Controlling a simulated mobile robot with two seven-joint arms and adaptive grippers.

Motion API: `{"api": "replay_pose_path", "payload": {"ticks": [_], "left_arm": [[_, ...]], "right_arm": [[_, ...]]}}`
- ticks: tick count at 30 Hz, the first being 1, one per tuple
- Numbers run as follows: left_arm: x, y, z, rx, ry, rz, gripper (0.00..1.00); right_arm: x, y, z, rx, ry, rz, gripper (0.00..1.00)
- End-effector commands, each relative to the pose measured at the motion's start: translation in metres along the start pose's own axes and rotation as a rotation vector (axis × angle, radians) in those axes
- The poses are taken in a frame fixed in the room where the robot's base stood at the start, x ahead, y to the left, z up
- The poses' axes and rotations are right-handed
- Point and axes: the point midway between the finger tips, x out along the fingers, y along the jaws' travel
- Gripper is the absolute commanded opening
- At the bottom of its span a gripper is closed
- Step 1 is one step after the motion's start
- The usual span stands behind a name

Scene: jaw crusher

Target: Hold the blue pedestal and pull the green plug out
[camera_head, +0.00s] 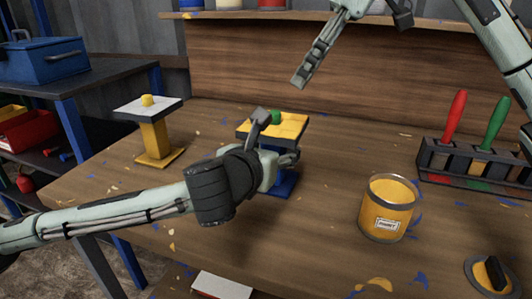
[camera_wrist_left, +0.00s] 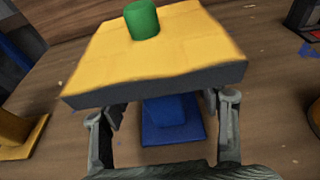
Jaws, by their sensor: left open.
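The blue pedestal has a yellow top plate (camera_head: 290,127) with dark edges, and its blue base (camera_head: 284,184) shows below. The green plug (camera_head: 276,117) stands upright in the top; it also shows in the left wrist view (camera_wrist_left: 142,19). My left gripper (camera_head: 275,142) is at the pedestal's near side and hides part of it. In the left wrist view my left gripper (camera_wrist_left: 163,108) is open, its fingers below the plate on either side of the blue column (camera_wrist_left: 167,110), with visible gaps. My right gripper (camera_head: 304,70) hangs above and behind the plug, apart from it; its jaw opening cannot be made out.
A yellow pedestal (camera_head: 154,139) with a white top and yellow plug stands left. An orange paint can (camera_head: 388,209) and a rack (camera_head: 475,164) with red and green handles stand right. A round dark-and-yellow object (camera_head: 490,274) lies front right. Paint flecks dot the table.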

Motion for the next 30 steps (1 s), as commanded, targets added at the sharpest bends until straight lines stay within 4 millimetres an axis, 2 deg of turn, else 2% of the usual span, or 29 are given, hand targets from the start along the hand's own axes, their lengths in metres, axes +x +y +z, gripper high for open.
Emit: {"api": "replay_pose_path", "payload": {"ticks": [4, 12, 27, 30], "left_arm": [[0.0094, 0.0001, 0.0, 0.0, 0.0, 0.0, 0.62], [0.0109, 0.0, 0.0, 0.0, 0.0, 0.0, 0.62], [0.0106, 0.0, 0.0, 0.0, 0.0, 0.0, 0.02], [0.0106, 0.0, 0.0, 0.0, 0.0, 0.0, 0.0]], "right_arm": [[0.0, 0.0, 0.0, 0.0, 0.0, 0.0, 0.34], [0.0, 0.0, -0.0001, 0.0, 0.0, 0.0, 0.34], [0.0, 0.0, -0.0001, 0.0, 0.0, 0.0, 0.34], [0.0, -0.0001, -0.0001, 0.0, 0.0, 0.0, 0.34]]}}
